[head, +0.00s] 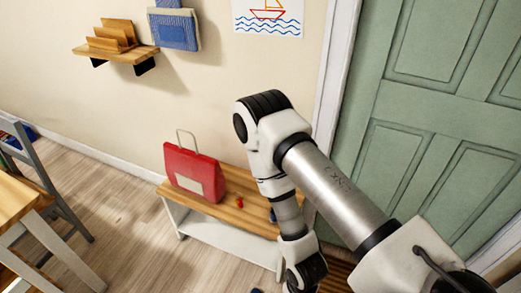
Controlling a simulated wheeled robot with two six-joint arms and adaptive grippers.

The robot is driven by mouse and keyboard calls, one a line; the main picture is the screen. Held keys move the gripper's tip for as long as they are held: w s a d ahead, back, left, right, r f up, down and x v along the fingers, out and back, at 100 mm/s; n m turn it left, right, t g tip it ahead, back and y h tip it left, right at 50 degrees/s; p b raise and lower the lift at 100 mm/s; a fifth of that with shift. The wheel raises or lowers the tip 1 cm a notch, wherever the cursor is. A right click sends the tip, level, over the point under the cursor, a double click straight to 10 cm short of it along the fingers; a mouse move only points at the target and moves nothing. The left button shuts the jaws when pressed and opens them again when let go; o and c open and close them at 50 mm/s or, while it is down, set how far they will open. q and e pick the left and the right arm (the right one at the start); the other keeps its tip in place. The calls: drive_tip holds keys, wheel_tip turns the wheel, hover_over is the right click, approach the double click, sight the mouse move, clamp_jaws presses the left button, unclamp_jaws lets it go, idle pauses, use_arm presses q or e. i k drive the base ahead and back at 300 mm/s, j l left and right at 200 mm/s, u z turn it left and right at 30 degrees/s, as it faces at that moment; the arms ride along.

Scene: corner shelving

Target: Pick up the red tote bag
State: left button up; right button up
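The red tote bag (193,169) stands upright on the left part of a low wooden-topped bench (233,217). It has a pale patch on its front and a thin light handle loop standing up above it. My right arm comes in from the right and bends down in front of the bench's right part, apart from the bag. Its gripper is not visible; the arm runs out at the bottom edge. My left arm and gripper are not in the picture.
A small red item (239,202) lies on the bench right of the bag. A wall shelf (140,54) and a hanging blue bag (174,29) are above. A green door (420,110) is at right. A table (14,200) and grey chair (62,200) stand at left, with open floor between.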

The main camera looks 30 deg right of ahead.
sight(201, 175)
drive_tip(key=z, duration=0.45)
drive_tip(key=i+j+z, duration=0.3)
drive_tip(key=i+j, duration=1.05)
